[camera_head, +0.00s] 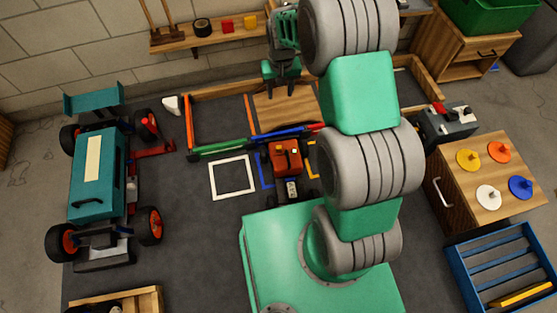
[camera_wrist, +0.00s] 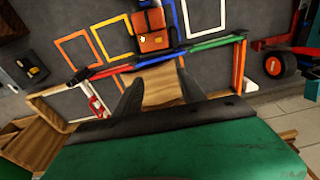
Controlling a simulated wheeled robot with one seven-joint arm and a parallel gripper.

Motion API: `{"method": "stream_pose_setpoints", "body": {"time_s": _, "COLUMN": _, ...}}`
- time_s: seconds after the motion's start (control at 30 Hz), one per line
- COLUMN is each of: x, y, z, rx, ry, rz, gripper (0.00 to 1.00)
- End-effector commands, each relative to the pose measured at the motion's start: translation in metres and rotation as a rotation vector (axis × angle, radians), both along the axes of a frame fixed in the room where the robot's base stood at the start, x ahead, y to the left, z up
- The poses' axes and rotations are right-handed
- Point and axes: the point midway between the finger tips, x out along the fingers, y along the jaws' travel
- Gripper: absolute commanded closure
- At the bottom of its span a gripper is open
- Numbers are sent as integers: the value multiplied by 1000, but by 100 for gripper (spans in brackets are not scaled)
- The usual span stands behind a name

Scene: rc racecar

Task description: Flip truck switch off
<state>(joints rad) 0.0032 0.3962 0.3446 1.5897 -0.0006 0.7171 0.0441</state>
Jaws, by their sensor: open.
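A small orange-red truck (camera_head: 287,157) stands on the dark floor mat near the middle of the head view, just beyond my green base. A small bright yellow spot shows on its top, but I cannot tell whether it is the switch. The truck (camera_wrist: 152,32) also shows at the top of the wrist view. My gripper (camera_head: 281,73) is farther back, above the far side of a wooden ramp and apart from the truck. Its two dark fingers (camera_wrist: 157,78) are spread with nothing between them. The switch and its position cannot be made out.
Coloured bars (camera_head: 257,138) and a wooden ramp (camera_head: 287,108) lie between gripper and truck. A large teal car (camera_head: 97,179) stands left. A wooden cabinet (camera_head: 506,180) with coloured discs and a blue crate (camera_head: 461,260) stand right. Floor around the white square outline (camera_head: 232,194) is clear.

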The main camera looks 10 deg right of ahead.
Motion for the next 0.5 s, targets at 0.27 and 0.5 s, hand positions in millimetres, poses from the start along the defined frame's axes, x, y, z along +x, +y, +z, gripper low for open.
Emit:
{"method": "stream_pose_setpoints", "body": {"time_s": 0.27, "x": 21, "y": 1, "z": -292, "rx": 1, "ry": 84, "rz": -20, "gripper": 53}}
{"method": "stream_pose_setpoints", "body": {"time_s": 0.5, "x": 19, "y": 1, "z": -337, "rx": 0, "ry": 94, "rz": -22, "gripper": 53}}
